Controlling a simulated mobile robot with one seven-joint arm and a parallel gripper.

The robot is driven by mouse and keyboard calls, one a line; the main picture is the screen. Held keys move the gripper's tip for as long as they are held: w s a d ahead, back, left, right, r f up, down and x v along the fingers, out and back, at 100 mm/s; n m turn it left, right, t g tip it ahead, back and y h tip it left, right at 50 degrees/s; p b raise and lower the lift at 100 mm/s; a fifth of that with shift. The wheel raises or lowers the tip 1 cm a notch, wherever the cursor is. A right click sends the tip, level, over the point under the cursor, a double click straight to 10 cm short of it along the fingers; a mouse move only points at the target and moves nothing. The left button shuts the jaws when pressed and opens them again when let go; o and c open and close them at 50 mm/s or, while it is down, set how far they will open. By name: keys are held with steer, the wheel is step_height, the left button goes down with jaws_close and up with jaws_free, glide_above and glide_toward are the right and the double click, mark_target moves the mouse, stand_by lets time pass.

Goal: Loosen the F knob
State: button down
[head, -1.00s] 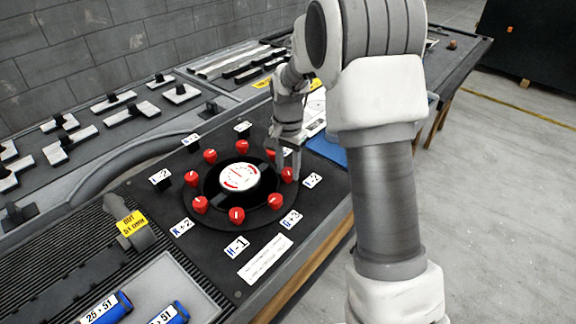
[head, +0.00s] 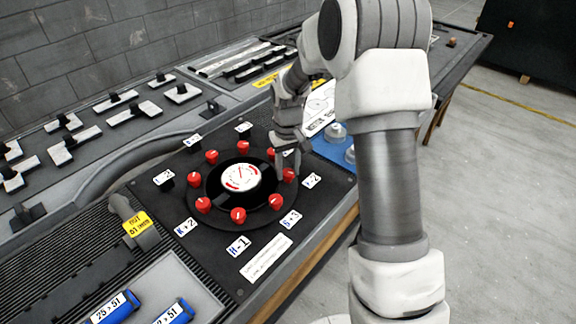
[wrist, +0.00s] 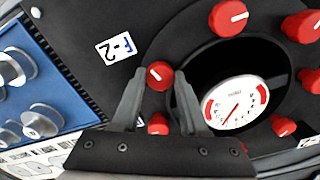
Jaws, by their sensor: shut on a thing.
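The F knob is a red round knob (wrist: 159,75) with a white pointer line, beside a white label reading F-2 (wrist: 118,47). It also shows in the head view (head: 289,175), on the right side of the ring of red knobs. My gripper (wrist: 160,78) is shut on this knob, one finger on each side of it. In the head view my gripper (head: 288,167) reaches down to the knob from above. The fingers hide part of the knob's sides.
A white round gauge (head: 240,177) with red marks sits inside the ring. Another red knob (wrist: 158,124) stands close behind my fingers, partly hidden. A blue panel with silver knobs (wrist: 40,121) lies on the other side of the label. Bare black panel surrounds the label.

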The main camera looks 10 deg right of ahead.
mark_target(288, 172)
steer(key=n+p, duration=0.1)
steer(key=n, duration=0.4)
stand_by(0.6)
steer(key=shift+c, duration=2.2)
jaws_free()
step_height(288, 172, up, 18)
steer(key=p, duration=0.2)
steer(key=shift+f, duration=0.25)
